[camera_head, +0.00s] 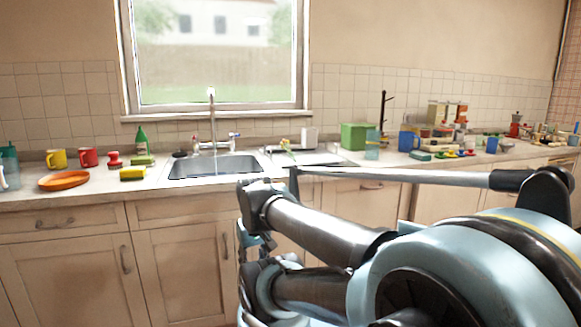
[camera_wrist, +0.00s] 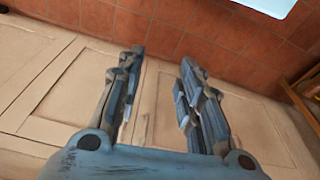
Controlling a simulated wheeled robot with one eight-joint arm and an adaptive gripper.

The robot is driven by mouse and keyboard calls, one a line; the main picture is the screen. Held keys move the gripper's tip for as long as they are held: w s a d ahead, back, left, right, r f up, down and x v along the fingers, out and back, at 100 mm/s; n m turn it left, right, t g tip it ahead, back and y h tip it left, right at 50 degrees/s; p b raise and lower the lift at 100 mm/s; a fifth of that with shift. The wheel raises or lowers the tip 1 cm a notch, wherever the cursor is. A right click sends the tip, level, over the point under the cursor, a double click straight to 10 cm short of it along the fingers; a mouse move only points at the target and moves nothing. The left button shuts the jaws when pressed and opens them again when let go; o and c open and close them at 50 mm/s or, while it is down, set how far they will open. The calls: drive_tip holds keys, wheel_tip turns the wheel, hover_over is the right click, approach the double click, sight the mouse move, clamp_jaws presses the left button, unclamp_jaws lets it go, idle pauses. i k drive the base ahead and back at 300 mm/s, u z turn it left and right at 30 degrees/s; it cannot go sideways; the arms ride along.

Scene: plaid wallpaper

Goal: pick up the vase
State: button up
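I cannot clearly make out a vase. A small yellow-and-green item (camera_head: 284,145), perhaps flowers, stands on the counter just right of the sink in the head view; it is too small to tell whether it is in a vase. My gripper (camera_wrist: 161,60) is open in the wrist view, its two fingers apart with nothing between them. It faces pale cabinet doors and reddish tiles. In the head view my gripper (camera_head: 246,240) is partly hidden by my arm, below the counter edge in front of the cabinets.
A metal sink (camera_head: 215,167) is set in the counter (camera_head: 100,192). Left are an orange plate (camera_head: 64,180), mugs, a green bottle (camera_head: 141,141) and a sponge (camera_head: 133,173). Right are a green box (camera_head: 354,136), a blue cup (camera_head: 406,141) and a crowded row of items.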

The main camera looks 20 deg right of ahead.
sight(372, 146)
drive_tip(key=z, duration=1.35)
